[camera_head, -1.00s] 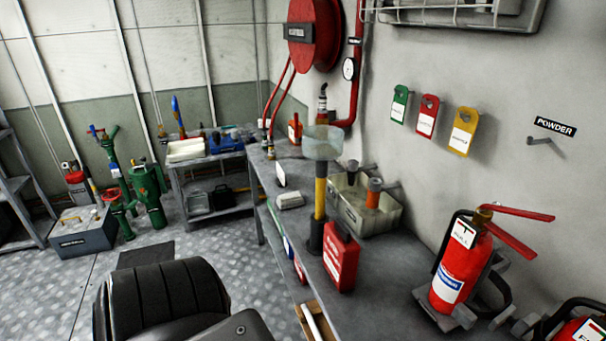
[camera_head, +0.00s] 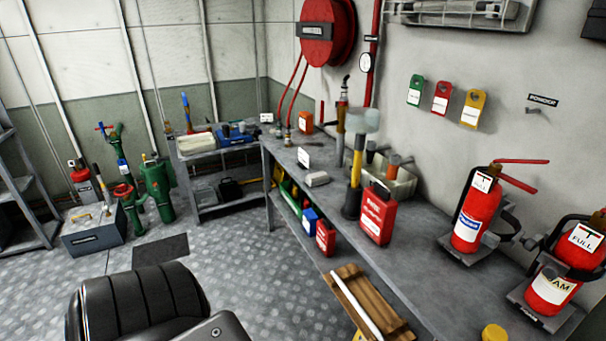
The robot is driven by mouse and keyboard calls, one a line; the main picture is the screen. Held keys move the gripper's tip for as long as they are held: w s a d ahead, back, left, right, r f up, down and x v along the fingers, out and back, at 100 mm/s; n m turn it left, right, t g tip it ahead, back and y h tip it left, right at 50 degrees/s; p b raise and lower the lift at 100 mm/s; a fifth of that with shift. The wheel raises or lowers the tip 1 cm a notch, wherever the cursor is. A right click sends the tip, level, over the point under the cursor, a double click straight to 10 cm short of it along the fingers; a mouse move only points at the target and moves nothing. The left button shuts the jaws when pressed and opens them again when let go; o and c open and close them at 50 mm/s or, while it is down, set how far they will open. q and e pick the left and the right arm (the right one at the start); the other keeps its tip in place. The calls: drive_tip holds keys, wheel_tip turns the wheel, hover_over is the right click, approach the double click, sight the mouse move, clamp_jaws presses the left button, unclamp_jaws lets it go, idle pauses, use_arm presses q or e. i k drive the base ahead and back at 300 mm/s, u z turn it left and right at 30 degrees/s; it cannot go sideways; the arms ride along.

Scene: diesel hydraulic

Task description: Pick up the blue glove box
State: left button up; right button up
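Neither of my grippers is in view.
The long grey bench (camera_head: 420,255) runs along the right wall, carrying a red case (camera_head: 378,213) and fire extinguishers (camera_head: 477,208).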

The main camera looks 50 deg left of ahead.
sight(309, 218)
drive_tip(key=u, duration=2.45)
drive_tip(key=i, duration=0.4)
drive_tip(key=u, duration=0.05)
